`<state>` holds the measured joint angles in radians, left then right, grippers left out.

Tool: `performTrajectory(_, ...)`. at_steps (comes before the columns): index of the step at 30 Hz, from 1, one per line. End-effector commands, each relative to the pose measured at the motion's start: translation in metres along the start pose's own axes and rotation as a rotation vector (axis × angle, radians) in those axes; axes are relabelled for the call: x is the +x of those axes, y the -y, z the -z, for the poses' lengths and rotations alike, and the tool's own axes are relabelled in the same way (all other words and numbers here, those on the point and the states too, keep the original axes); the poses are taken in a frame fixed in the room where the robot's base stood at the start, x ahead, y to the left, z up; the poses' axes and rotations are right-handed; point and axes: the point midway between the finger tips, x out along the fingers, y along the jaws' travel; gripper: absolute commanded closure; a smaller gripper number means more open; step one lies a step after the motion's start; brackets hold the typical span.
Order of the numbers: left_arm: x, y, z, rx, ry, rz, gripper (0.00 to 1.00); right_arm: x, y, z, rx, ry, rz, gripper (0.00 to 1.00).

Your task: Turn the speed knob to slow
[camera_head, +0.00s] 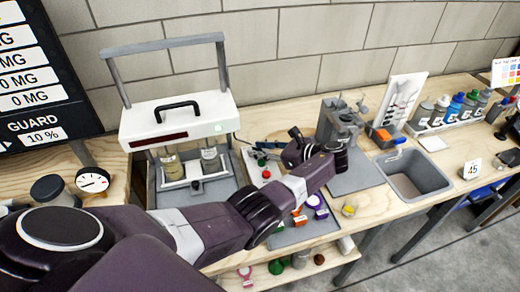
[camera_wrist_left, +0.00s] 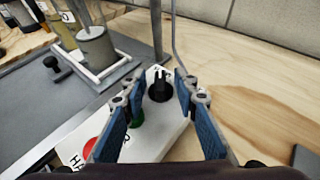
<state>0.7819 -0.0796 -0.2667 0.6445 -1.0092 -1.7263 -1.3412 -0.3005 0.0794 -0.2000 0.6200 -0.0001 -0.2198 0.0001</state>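The speed knob (camera_wrist_left: 159,87) is a black pointer knob at the far end of a white control box (camera_wrist_left: 160,143) in the left wrist view. A green button (camera_wrist_left: 137,118) and a red button (camera_wrist_left: 92,150) sit on the same box. My left gripper (camera_wrist_left: 172,95) is open. Its two blue-padded fingers stand either side of the knob's line of view, with a gap to the knob on both sides; contact is not visible. In the head view the white box (camera_head: 254,166) lies left of my left gripper (camera_head: 276,147). Lettering by the knob is too small to read. My right gripper is not in view.
A white machine (camera_head: 180,118) with a black handle stands left of the box, with jars below. A grey sink (camera_head: 411,174) and a metal device (camera_head: 343,122) are to the right. Orange and purple items lie on a grey mat (camera_head: 300,235) under my arm.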

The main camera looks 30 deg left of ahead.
Motion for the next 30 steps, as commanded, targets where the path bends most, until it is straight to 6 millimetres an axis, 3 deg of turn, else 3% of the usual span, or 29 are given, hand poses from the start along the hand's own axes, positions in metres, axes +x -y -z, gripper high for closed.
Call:
performTrajectory(7, -0.001, 0.000, 0.000, 0.001, 0.000, 0.001, 0.72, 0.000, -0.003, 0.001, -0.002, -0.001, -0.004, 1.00)
performTrajectory(11, -0.013, 0.001, 0.000, 0.000, -0.001, 0.003, 0.72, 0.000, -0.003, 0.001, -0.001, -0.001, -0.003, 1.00)
performTrajectory(24, -0.099, 0.001, 0.000, 0.001, -0.001, 0.002, 0.72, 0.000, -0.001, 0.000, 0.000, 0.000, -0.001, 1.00)
performTrajectory(30, -0.118, 0.000, 0.000, 0.001, 0.000, 0.000, 0.72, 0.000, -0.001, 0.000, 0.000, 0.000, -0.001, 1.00)
